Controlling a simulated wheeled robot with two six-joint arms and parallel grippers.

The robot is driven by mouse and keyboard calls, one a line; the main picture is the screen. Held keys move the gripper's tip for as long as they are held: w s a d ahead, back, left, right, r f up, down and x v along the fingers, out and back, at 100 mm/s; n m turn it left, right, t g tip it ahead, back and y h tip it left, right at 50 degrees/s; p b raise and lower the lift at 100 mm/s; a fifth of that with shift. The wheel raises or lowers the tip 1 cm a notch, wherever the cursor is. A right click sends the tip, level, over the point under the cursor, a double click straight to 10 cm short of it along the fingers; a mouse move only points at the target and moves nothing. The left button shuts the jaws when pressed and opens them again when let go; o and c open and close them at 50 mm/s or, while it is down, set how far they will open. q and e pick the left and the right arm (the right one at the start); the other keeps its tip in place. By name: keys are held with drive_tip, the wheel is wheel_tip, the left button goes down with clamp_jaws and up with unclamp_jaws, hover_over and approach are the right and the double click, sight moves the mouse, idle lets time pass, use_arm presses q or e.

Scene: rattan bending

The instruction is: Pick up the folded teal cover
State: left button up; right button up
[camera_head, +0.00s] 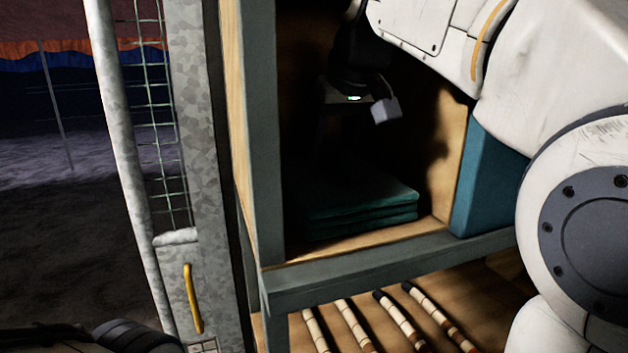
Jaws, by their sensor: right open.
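The folded teal cover (362,205) lies flat in several layers on the floor of a dark wooden cabinet compartment, near its front edge. My right arm comes in from the upper right and reaches into the compartment. My right gripper (352,112) is open and empty above the cover, with a clear gap between them. One pale fingertip pad shows well; the other finger is mostly lost in shadow. The back of the cover is hidden in the dark. My left gripper is not in view.
The compartment has a grey front frame (390,262) and a left post (256,130). A blue panel (487,185) stands at the right. Striped rattan rods (398,318) lie on the shelf below. A metal mesh gate (188,150) with a yellow handle (192,298) stands left.

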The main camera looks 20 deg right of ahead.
drive_tip(key=shift+c, duration=0.4)
clamp_jaws()
drive_tip(key=shift+r, duration=0.1)
idle(0.8)
